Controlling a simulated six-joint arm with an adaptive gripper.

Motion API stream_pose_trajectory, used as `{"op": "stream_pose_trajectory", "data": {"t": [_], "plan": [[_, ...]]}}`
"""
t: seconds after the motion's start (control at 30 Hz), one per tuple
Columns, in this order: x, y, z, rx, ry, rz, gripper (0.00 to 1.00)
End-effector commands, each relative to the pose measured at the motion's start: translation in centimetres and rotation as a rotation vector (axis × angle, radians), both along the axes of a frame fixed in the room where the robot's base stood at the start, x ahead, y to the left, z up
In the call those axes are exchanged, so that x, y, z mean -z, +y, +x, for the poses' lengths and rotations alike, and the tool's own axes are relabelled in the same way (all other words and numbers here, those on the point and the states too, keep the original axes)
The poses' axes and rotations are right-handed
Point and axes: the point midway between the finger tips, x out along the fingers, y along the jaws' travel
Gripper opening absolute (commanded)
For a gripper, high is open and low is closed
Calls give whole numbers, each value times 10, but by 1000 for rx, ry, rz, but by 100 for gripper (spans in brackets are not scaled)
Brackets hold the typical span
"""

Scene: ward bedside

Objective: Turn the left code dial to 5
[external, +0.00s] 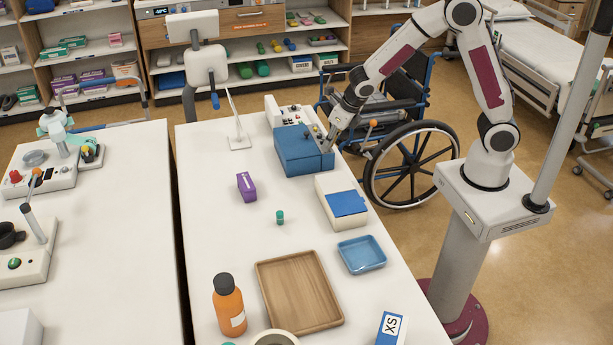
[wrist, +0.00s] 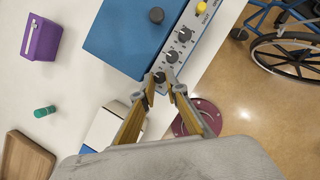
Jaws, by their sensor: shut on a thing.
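The blue box (external: 298,150) stands at the table's right edge; it also shows in the wrist view (wrist: 118,38). Its grey panel carries a row of dark dials, an upper dial (wrist: 184,34), a middle dial (wrist: 171,56) and the left code dial (wrist: 160,77) at the panel's lower end. My gripper (wrist: 160,90) is at that end dial, one finger on each side, shut on it. In the external view my gripper (external: 329,143) reaches down to the panel from the right. The fingertips partly hide the dial, and I cannot read its number.
A dark knob (wrist: 156,15) sits on the box lid. A white box with a blue lid (external: 347,203), a purple box (external: 246,187) and a blue tray (external: 362,254) stand nearby. A wheelchair (external: 411,160) is beyond the table's right edge.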

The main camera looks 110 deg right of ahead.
Motion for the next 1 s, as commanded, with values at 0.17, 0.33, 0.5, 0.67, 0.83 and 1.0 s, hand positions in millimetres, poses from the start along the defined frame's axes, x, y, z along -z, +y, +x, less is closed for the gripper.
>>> {"op": "stream_pose_trajectory", "data": {"t": [0.17, 0.33, 0.5, 0.67, 0.83, 1.0], "plan": [[0, 1, 1, 53, -1, -1, 0], [0, 2, 2, 119, 0, 0, 0], [0, 2, 3, 191, -1, -1, 0], [0, 2, 3, 265, 1, 1, 0], [0, 3, 4, 354, 0, 0, 0], [0, 3, 5, 458, 1, 0, 0]]}}
